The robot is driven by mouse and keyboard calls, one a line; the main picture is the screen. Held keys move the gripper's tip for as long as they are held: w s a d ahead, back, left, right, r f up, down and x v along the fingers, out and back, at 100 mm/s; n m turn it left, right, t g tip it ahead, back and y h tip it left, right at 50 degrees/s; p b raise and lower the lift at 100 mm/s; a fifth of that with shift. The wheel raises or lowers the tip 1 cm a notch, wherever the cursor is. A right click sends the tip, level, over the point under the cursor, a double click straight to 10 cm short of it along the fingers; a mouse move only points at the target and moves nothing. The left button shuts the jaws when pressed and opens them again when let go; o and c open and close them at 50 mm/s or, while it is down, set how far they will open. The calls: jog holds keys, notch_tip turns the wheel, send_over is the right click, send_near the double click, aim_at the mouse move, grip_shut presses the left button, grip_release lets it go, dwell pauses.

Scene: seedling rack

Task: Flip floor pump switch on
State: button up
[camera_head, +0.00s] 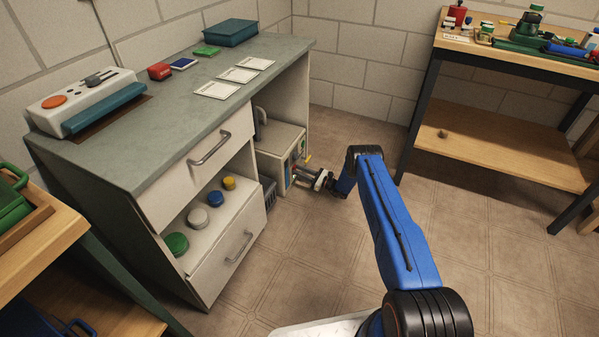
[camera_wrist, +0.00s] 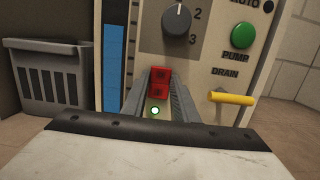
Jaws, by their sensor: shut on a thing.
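The floor pump unit is a beige box (camera_head: 272,137) on the floor under the counter, and its front panel (camera_wrist: 205,60) fills the wrist view. A red rocker switch (camera_wrist: 159,84) sits low on the panel. My gripper (camera_wrist: 160,88) has its two grey fingers on either side of the red switch and is shut on it. In the head view, my gripper (camera_head: 308,179) reaches the front of the unit. A small white spot with a green ring (camera_wrist: 155,111) shows below the switch. The fingers partly hide the switch's sides, and I cannot tell its position.
Beside the switch are a dark dial (camera_wrist: 177,18), a green round button (camera_wrist: 242,36) over the word PUMP, and a yellow lever (camera_wrist: 231,98) by DRAIN. A grey slotted bin (camera_wrist: 47,75) stands left of the unit. Open tiled floor (camera_head: 480,250) lies to the right.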

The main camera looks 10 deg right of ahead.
jog(key=shift+f+t+y, duration=0.25)
jog(key=shift+t+y, duration=0.15)
jog(key=shift+y, duration=0.2)
jog(key=o, duration=1.1)
jog(key=shift+c, duration=0.2)
jog(key=v, duration=0.7)
jog(key=shift+s, duration=0.15)
jog(key=shift+d+f, duration=0.1)
jog(key=shift+d, duration=0.15)
